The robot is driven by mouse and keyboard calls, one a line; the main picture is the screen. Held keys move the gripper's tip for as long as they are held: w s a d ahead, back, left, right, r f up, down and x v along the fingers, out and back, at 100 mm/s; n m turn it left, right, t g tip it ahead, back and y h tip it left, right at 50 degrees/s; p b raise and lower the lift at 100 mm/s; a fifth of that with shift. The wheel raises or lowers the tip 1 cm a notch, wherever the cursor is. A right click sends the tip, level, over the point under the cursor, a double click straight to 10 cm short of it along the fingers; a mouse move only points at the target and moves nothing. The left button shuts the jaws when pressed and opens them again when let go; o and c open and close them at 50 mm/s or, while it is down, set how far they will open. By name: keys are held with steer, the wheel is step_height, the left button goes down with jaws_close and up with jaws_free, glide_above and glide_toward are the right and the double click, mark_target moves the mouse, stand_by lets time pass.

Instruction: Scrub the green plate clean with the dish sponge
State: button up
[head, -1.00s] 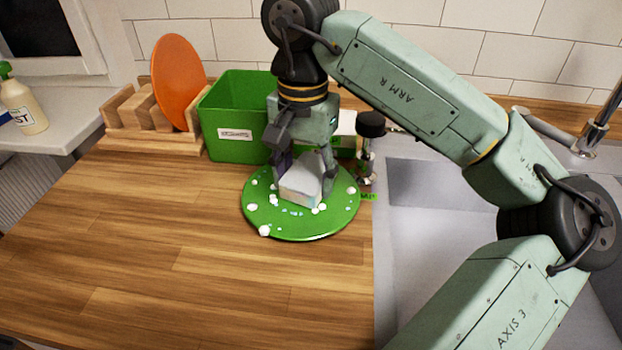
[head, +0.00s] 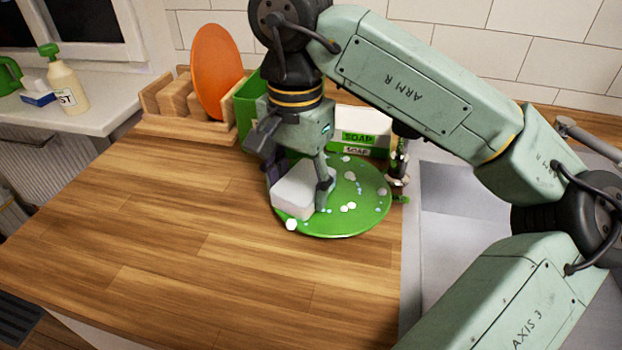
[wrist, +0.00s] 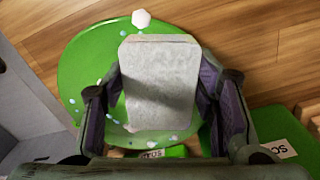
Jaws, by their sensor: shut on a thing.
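The green plate (head: 362,212) lies flat on the wooden counter with white foam blobs and pale bluish spots on it. The dish sponge (head: 294,192), a white-grey block, is over the plate's left part; I cannot tell whether it touches the surface. My gripper (head: 296,176) is shut on the sponge and points down from above. In the wrist view the sponge (wrist: 160,80) sits between both fingers of my gripper (wrist: 163,95), with the plate (wrist: 85,65) beneath it. Part of the plate is hidden by the sponge and fingers.
A green bin (head: 250,108) and a wooden rack (head: 185,105) holding an orange plate (head: 216,70) stand behind. Soap boxes (head: 360,138) and a dark-topped dispenser (head: 399,165) are close behind the plate. The sink (head: 450,200) is right. The counter's front left is clear.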

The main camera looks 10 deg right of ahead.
steer(key=shift+s+a+b, duration=0.1)
steer(key=shift+s+a, duration=0.25)
steer(key=shift+a, duration=0.75)
steer(key=shift+s+a+b, duration=0.15)
steer(key=shift+s+a, duration=0.2)
steer(key=shift+a, duration=0.75)
steer(key=shift+s+a+b, duration=0.1)
steer(key=shift+s+a, duration=0.25)
steer(key=shift+a, duration=0.75)
steer(key=shift+w+a, duration=0.25)
steer(key=shift+w, duration=0.4)
steer(key=shift+w+a, duration=0.2)
steer(key=shift+w, duration=0.4)
steer(key=shift+w+d, duration=0.25)
steer(key=shift+d, duration=0.6)
steer(key=shift+w+d, duration=0.3)
steer(key=shift+d, duration=0.5)
steer(key=shift+w+d, duration=0.25)
steer(key=shift+d, duration=0.6)
steer(key=shift+w+d+p, duration=0.2)
steer(key=shift+w+d, duration=0.2)
steer(key=shift+d, duration=0.9)
steer(key=shift+w+d+p, duration=0.15)
steer(key=shift+w+d, duration=0.3)
steer(key=shift+d, duration=0.9)
steer(key=shift+w+d+p, duration=0.2)
steer(key=shift+w+d, duration=0.2)
steer(key=shift+d, duration=0.9)
steer(key=shift+r+p, duration=2.4)
steer(key=shift+r, duration=0.55)
